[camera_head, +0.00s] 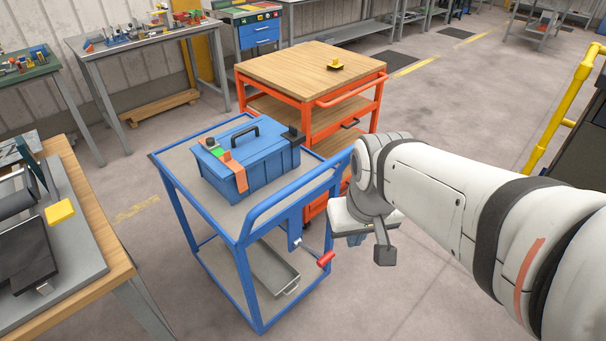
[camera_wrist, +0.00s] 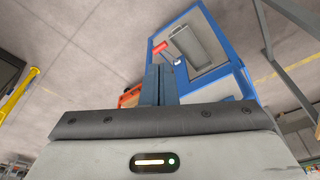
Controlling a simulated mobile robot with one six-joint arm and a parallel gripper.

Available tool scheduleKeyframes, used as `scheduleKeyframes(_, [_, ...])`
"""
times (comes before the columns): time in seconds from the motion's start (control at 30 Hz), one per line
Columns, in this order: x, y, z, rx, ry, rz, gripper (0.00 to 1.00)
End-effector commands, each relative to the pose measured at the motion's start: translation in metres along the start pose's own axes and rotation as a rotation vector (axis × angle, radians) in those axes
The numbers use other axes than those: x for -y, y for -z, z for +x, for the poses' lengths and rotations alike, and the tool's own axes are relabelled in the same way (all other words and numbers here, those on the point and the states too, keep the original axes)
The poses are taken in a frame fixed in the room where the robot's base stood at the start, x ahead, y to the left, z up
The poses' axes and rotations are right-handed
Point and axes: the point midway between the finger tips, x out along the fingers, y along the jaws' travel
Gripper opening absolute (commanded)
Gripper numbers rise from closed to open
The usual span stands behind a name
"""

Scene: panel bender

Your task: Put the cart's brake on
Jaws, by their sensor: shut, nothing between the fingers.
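The blue cart (camera_head: 245,237) stands left of centre, with a blue toolbox (camera_head: 262,173) on its top. A lever with a red grip (camera_head: 326,260) sticks out low from the cart's near right side, below the push handle; I take it for the brake. Its red grip also shows in the wrist view (camera_wrist: 160,48), just beyond my fingertips. My gripper (camera_head: 357,240) is right of the lever and apart from it in the head view, partly hidden by my wrist. In the wrist view the two blue-grey fingers (camera_wrist: 158,75) are together and empty.
An orange cart (camera_head: 378,77) with a wooden top stands behind the blue cart. A workbench (camera_head: 100,270) is at the left edge. A grey tray (camera_head: 275,268) lies on the blue cart's lower shelf. A yellow rail (camera_head: 560,110) is at right. Floor around my gripper looks clear.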

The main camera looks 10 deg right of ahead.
Motion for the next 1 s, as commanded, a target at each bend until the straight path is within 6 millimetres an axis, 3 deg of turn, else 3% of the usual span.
scheduleKeyframes(0.17, [-0.006,0.035,0.055,0.044,0.009,-0.112,0.00])
scheduleKeyframes(0.4, [-0.006,0.100,0.160,0.112,0.041,-0.356,0.00])
scheduleKeyframes(0.6, [-0.007,0.137,0.238,0.149,0.069,-0.515,0.00])
scheduleKeyframes(0.8, [-0.007,0.150,0.270,0.162,0.083,-0.584,0.00])
scheduleKeyframes(1.0, [-0.007,0.153,0.272,0.162,0.084,-0.594,0.00])
